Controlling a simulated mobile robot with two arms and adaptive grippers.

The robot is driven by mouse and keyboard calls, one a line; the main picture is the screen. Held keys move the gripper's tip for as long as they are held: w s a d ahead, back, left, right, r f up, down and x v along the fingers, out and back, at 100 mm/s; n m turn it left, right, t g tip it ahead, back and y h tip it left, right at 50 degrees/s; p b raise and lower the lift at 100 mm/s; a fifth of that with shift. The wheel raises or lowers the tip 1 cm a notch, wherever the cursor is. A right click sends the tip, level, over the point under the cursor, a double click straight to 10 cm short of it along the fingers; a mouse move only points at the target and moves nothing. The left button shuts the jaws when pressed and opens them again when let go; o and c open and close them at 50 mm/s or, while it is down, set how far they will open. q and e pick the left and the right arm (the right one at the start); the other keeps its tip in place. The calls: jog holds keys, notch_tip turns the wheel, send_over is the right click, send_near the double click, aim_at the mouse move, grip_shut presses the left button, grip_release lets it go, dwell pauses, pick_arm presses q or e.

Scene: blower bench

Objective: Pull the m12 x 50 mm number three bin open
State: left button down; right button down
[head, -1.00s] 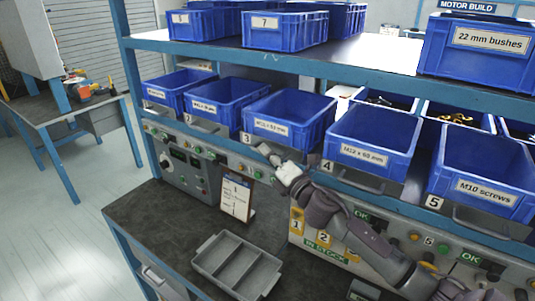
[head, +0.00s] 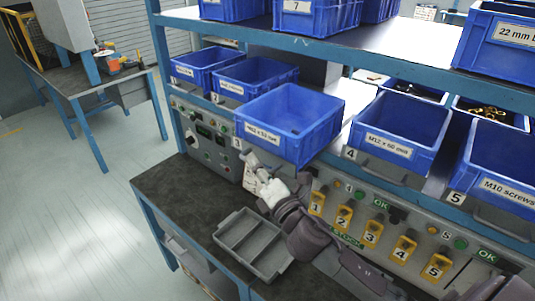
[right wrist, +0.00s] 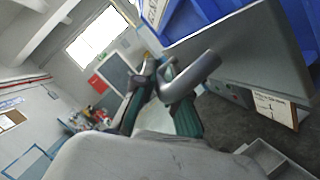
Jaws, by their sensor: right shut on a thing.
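The number three bin (head: 312,148) is a blue open-topped bin with a blurred white label, in the lower shelf row. It sticks out toward me past the bins on either side and looks empty inside. My right gripper (head: 252,160) is just below the bin's front left corner. In the right wrist view its fingers (right wrist: 157,82) are shut on the grey bar handle (right wrist: 192,76) under the bin. The fingertips are partly hidden by the handle. My left gripper is in neither view.
Neighbouring blue bins stand at left (head: 255,80) and right (head: 388,138). Below are a control panel with yellow tags (head: 343,218) and a dark worktop with an empty grey divided tray (head: 252,242). More bins stand on the upper shelf (head: 400,50).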

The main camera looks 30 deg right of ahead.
jog(key=shift+s+a, duration=0.2)
jog(key=shift+a, duration=0.25)
jog(key=c, duration=1.2)
grip_release()
jog(key=shift+w, duration=0.1)
jog(key=v, duration=1.2)
jog(key=shift+d, duration=0.1)
